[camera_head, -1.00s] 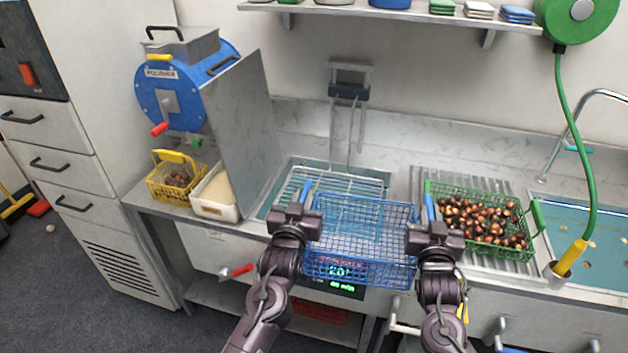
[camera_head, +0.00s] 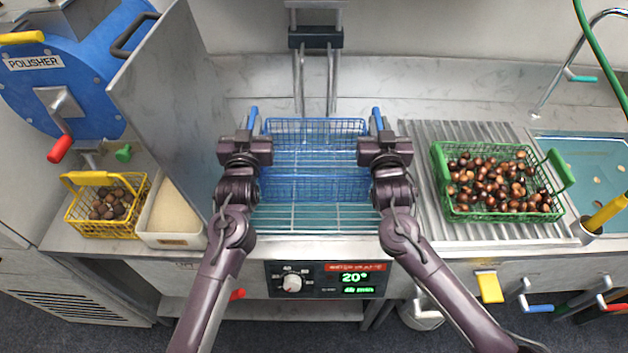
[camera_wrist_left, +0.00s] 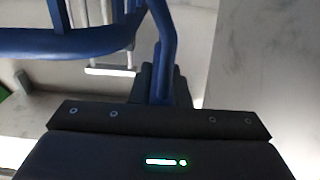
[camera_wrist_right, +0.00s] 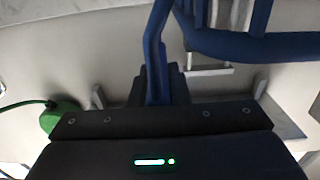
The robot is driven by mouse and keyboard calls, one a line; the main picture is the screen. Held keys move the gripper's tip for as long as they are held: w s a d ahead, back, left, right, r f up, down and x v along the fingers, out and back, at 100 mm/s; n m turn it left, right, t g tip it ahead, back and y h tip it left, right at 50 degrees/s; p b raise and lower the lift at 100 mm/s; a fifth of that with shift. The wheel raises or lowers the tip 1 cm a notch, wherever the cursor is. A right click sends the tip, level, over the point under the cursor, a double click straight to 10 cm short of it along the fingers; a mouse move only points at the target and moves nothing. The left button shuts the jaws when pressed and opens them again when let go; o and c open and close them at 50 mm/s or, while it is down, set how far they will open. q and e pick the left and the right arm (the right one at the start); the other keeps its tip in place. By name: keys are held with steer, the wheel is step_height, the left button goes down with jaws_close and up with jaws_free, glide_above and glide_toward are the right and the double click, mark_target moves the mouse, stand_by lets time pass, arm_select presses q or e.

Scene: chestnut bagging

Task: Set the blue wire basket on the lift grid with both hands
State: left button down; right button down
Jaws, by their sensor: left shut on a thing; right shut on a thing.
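The blue wire basket (camera_head: 314,187) is between my two grippers in the head view, over the lift grid (camera_head: 310,218), whose silvery wires show in front of it and through it. The basket looks empty and about level. I cannot tell whether its bottom touches the grid. My left gripper (camera_head: 250,135) is shut on the basket's left handle, a blue bar that also shows in the left wrist view (camera_wrist_left: 165,60). My right gripper (camera_head: 380,135) is shut on the right handle, seen in the right wrist view (camera_wrist_right: 153,60).
A metal splash panel (camera_head: 175,100) stands close to my left gripper. A green basket of chestnuts (camera_head: 450,212) sits on the ribbed drainboard (camera_head: 420,190) at right. The lift's post (camera_head: 316,38) rises behind. A yellow basket (camera_head: 75,212) and white tub (camera_head: 165,240) stand at left.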

arm_select(q)
steer(key=shift+s+d+r, duration=0.15)
steer(key=shift+s+d, duration=0.05)
arm_select(e)
steer(key=shift+s+d+r, duration=0.15)
steer(key=shift+s+d, duration=0.05)
